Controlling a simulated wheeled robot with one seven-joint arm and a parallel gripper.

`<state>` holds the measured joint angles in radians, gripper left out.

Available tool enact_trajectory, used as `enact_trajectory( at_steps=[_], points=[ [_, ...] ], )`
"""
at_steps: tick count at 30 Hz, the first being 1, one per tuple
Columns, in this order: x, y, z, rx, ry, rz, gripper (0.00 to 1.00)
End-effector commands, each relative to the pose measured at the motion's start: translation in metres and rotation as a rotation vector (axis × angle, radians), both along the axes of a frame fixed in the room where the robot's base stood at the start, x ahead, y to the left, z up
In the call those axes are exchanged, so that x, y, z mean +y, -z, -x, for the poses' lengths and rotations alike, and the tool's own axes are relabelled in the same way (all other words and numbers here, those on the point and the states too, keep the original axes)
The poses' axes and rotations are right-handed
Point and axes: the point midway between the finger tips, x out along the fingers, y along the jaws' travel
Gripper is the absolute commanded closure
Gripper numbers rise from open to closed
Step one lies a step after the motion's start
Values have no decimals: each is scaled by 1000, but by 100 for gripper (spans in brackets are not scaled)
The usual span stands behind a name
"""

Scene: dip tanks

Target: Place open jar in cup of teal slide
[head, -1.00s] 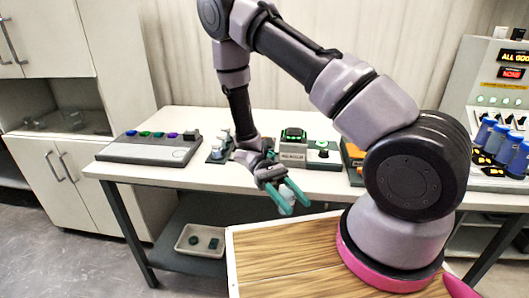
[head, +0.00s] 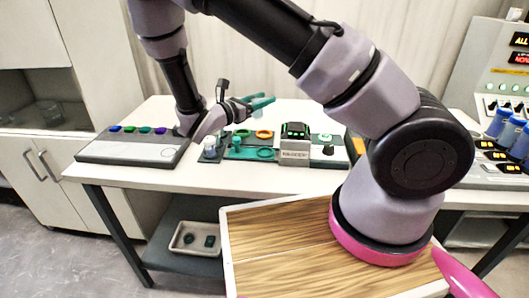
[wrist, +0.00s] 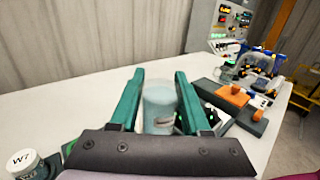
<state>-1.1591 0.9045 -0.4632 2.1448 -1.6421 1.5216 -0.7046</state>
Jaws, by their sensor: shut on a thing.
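My gripper (head: 262,101) has teal fingers and is raised above the back of the table. In the wrist view its fingers (wrist: 160,100) are shut on a translucent, pale jar (wrist: 160,108). The jar looks upright there, and I see no lid on it. I cannot make the jar out clearly in the head view. The teal slide (head: 236,154) lies on a dark base, with a teal ring-shaped cup (head: 265,154) at its right. The cup looks empty and sits below and in front of my gripper.
Green (head: 242,132) and orange (head: 264,133) rings lie behind the teal one. A white-capped jar (head: 210,146) stands left of them. A grey box with green lights (head: 295,144) stands to the right. A button console (head: 134,148) fills the table's left end.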

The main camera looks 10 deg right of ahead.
Motion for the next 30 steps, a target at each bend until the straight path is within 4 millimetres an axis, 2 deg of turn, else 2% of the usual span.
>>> enact_trajectory(
  at_steps=[4, 7, 15, 21, 25, 30],
  points=[
    [6, 1, 3, -1, -3, 2, 100],
    [5, 13, 3, -1, 1, 3, 100],
    [4, 84, 3, 2, 2, 4, 100],
    [5, 126, 3, 0, 2, 1, 100],
    [5, 137, 3, -1, 3, 0, 100],
    [-5, 138, -2, -2, 5, 0, 100]
  ],
)
